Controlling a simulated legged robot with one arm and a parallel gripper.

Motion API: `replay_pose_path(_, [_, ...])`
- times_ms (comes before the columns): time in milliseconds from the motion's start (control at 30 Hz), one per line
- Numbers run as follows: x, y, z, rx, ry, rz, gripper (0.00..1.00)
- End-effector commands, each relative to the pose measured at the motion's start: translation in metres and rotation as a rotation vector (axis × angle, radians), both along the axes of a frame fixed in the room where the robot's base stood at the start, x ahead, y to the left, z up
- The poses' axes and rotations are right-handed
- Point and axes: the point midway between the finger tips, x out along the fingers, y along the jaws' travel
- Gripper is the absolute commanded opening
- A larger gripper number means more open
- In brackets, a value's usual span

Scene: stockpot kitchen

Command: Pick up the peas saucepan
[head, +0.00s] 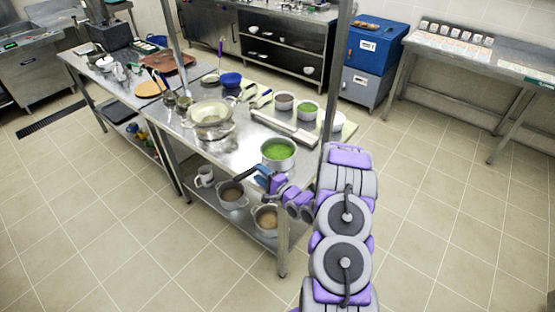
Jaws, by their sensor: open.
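The peas saucepan (279,163) is a metal pan with bright green contents. It stands upright on the near corner of the steel table (221,151) in the head view. A dark handle (245,173) sticks out from its near left side toward the table's edge. My gripper (264,181) is open at the near side of the pan, close to the handle. I cannot tell whether the fingers touch the handle or are around it. My purple and grey arm reaches in from the lower right.
A large pot with a strainer (210,118) stands left of the saucepan. A long steel tray (284,129) and several small containers, one with green contents (307,111), lie behind it. Pots (232,195) and a mug (205,176) sit on the lower shelf. The floor at right is clear.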

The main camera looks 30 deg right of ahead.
Motion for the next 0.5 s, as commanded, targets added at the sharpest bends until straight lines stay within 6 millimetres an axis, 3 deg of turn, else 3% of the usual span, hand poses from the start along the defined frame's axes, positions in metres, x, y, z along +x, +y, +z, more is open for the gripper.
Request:
replay_pose_path(167, [0.011, 0.005, 0.000, -0.004, -0.002, 0.004, 0.46])
replay_pose_path(500, [0.052, 0.008, -0.002, 0.001, -0.001, 0.002, 0.46])
